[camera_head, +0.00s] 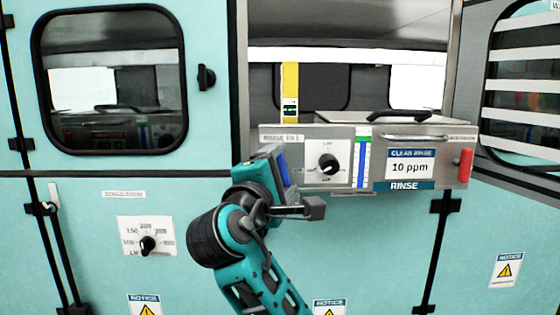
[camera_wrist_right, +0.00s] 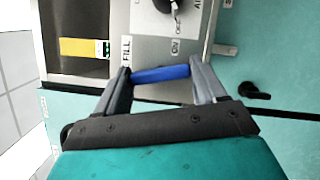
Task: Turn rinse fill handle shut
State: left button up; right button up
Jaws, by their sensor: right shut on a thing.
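The rinse fill handle (camera_head: 284,168) is blue and sits under the "RINSE FILL" label (camera_head: 281,138) at the left end of the rinse module's grey front. My right gripper (camera_wrist_right: 160,74) is shut on it. In the right wrist view the blue handle (camera_wrist_right: 161,73) spans between the two fingers, with the "FILL" lettering just beyond. In the head view the handle looks roughly upright, and my wrist hides most of it and the fingertips. My left gripper is not in view.
A black dial (camera_head: 328,164) and a blue-green level strip (camera_head: 361,158) lie right of the handle. A "10 ppm" display (camera_head: 410,165) and a red handle (camera_head: 465,166) are farther right. A yellow gauge (camera_head: 290,92) stands behind. A second dial (camera_head: 148,244) is at lower left.

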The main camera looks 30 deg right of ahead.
jog(key=shift+r+m+g+p, duration=0.1)
jog(key=shift+m+g+p, duration=0.3)
jog(key=shift+m, duration=0.3)
jog(key=shift+m+y+p, duration=0.3)
jog(key=shift+m+p, duration=0.05)
jog(key=shift+m, duration=0.15)
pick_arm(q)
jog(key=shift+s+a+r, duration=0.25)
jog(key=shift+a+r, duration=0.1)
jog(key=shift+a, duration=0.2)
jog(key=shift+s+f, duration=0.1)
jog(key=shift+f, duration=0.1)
pick_arm(e)
jog(key=shift+m, duration=0.4)
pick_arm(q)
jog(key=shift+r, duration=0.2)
pick_arm(e)
jog(key=o, duration=1)
jog(key=shift+o, duration=0.2)
jog(key=v, duration=0.7)
jog(key=shift+a, duration=0.2)
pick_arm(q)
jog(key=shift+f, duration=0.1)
pick_arm(e)
jog(key=shift+s+r, duration=0.1)
jog(key=shift+s, duration=0.05)
